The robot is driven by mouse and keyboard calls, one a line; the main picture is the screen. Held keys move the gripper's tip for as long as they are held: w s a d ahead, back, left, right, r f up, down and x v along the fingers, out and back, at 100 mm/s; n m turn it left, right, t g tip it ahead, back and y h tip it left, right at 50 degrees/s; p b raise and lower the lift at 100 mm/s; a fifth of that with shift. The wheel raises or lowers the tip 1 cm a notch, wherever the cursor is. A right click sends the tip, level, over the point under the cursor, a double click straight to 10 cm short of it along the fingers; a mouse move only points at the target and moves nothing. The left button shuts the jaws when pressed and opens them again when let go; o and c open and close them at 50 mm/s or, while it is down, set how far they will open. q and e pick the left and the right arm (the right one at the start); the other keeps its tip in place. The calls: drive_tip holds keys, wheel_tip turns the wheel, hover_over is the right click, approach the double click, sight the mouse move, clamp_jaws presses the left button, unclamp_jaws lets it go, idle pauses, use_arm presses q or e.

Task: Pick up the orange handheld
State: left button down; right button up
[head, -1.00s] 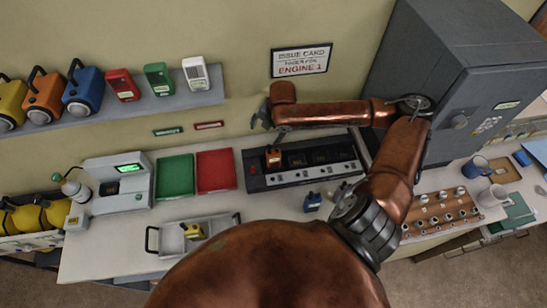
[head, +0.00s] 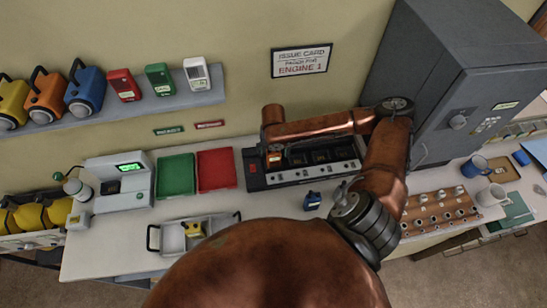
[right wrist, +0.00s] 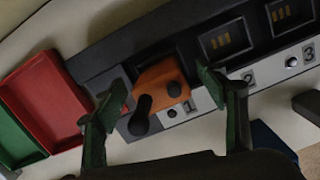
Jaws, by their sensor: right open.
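The orange handheld (right wrist: 152,78), with a black antenna and a round knob, stands in the first slot of the dark charger bank (head: 300,178). In the head view it shows only partly, as a small orange patch (head: 274,160) below my right wrist. My right gripper (right wrist: 160,84) is open. In the right wrist view its two green fingers lie to the left and right of the handheld, with visible gaps. I cannot tell how far down they reach beside it. My left gripper is not in view.
Red (head: 216,170) and green (head: 175,176) trays lie left of the charger bank. A grey cabinet (head: 450,75) stands right of my arm.

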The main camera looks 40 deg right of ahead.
drive_tip(key=shift+f, duration=0.5)
drive_tip(key=c, duration=1.6)
drive_tip(key=shift+r, duration=0.15)
drive_tip(key=shift+c, duration=0.2)
